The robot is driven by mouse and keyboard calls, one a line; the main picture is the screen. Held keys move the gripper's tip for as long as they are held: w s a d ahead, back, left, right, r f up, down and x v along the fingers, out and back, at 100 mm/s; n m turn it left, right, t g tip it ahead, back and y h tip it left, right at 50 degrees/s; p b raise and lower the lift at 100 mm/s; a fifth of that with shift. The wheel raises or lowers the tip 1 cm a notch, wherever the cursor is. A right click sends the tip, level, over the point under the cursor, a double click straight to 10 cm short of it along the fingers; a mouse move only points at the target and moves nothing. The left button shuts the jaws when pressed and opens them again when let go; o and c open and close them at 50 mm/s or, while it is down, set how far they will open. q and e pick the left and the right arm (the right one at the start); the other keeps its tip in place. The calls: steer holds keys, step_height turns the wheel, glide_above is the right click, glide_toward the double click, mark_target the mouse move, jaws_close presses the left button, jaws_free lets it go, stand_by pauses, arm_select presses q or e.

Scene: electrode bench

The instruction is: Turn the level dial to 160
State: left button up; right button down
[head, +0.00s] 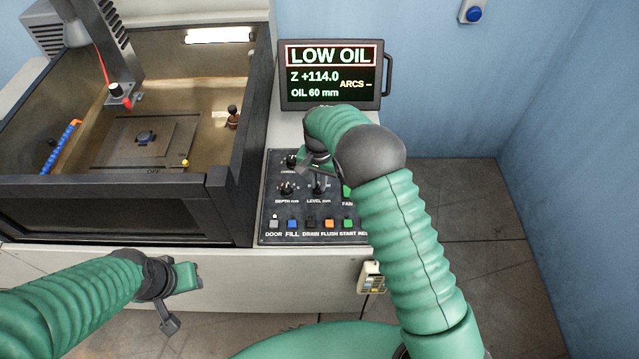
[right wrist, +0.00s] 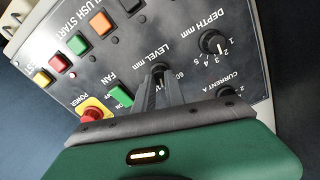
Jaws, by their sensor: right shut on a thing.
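My right gripper (right wrist: 163,82) is shut on the level dial in the right wrist view. In the head view the right gripper (head: 318,186) reaches down to the dial from above. The fingers hide most of the dial and its scale, so its setting cannot be read. My left gripper (head: 175,300) hangs at the lower left in front of the bench; its jaw opening is unclear.
The depth dial (right wrist: 212,43) and current dial (right wrist: 228,92) sit close beside. A red power knob (right wrist: 91,113) and green fan button (right wrist: 121,95) are near the fingers. The screen (head: 330,75) reads "LOW OIL", "OIL 60 mm". An open tank (head: 222,150) stands left.

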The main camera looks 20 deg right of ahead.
steer(key=m, duration=0.1)
steer(key=f+m, duration=0.1)
steer(key=m, duration=0.1)
steer(key=s+m, duration=0.1)
steer(key=shift+s+a+f+m, duration=0.1)
steer(key=shift+a+f+m, duration=0.15)
steer(key=shift+f+m, duration=0.15)
stand_by(0.4)
steer(key=c, duration=1.4)
jaws_free()
steer(key=shift+c, duration=0.2)
steer(key=shift+o, duration=1.4)
steer(key=shift+r, duration=0.15)
steer(key=r, duration=0.1)
steer(key=w+r, duration=0.1)
steer(key=r, duration=0.1)
steer(key=w+r+b, duration=0.1)
steer(key=shift+r, duration=0.15)
arm_select(q)
steer(key=x, duration=0.1)
steer(key=b+x, duration=0.1)
steer(key=x, duration=0.1)
steer(key=shift+w+f, duration=0.15)
steer(key=shift+w, duration=0.35)
arm_select(e)
steer(key=r, duration=0.9)
steer(key=s+r, duration=0.1)
steer(key=r, duration=0.3)
steer(key=shift+d+r, duration=0.2)
steer(key=shift+r, duration=0.2)
